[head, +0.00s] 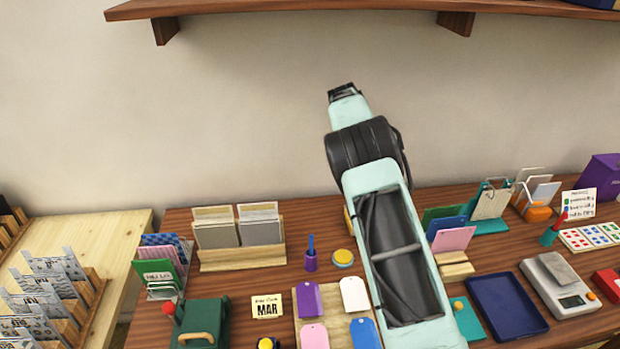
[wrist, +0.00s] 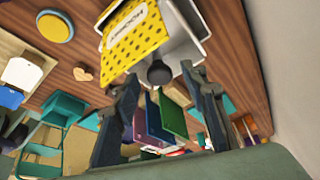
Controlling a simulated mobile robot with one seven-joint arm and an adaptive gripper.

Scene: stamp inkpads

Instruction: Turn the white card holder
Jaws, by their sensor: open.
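The white card holder (wrist: 183,57) is at the top middle of the wrist view, with a yellow, black-dotted card (wrist: 135,38) in it. A dark round knob (wrist: 159,73) shows at its near edge. My gripper (wrist: 160,76) is open, one finger on each side of the knob. I cannot tell whether either finger touches the knob or the holder. In the head view my arm hides nearly all of this holder; only a sliver of yellow shows beside the arm.
Green and blue cards (wrist: 173,117) stand beyond the fingers in the wrist view. A yellow round pad (head: 343,258) and a purple pen cup (head: 310,260) stand left of my arm. A wooden card rack (head: 240,256) is farther left. A blue tray (head: 506,305) lies right.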

